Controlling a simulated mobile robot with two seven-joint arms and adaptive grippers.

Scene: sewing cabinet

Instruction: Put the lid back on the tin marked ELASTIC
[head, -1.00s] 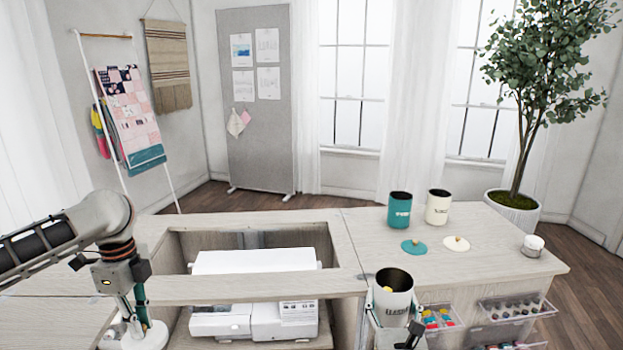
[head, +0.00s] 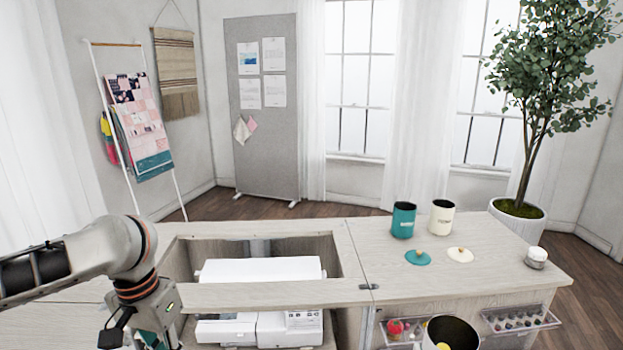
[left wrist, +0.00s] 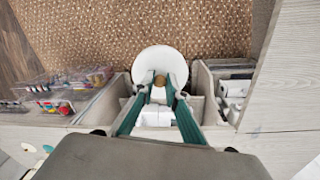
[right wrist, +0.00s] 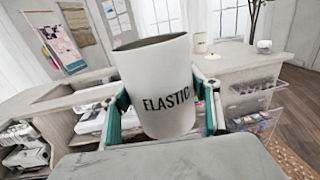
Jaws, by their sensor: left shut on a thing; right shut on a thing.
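The white tin marked ELASTIC (right wrist: 167,95) is upright, slightly tilted, between the fingers of my right gripper (right wrist: 162,112), which is shut on it. In the head view its open rim (head: 452,330) shows at the bottom edge, with something yellow inside. My left gripper (left wrist: 157,92) is shut on the wooden knob (left wrist: 160,79) of a white round lid (left wrist: 162,60). The lid is held away from the tin, out of the head view. My right gripper is below the head view's edge.
On the cabinet top (head: 385,275) stand an open teal tin (head: 403,221) and an open cream tin (head: 441,219). A teal lid (head: 418,258), a cream lid (head: 459,255) and a small white jar (head: 536,257) lie nearby. Clear drawers (head: 520,320) jut from the front. The sewing machine (head: 262,270) sits in its well.

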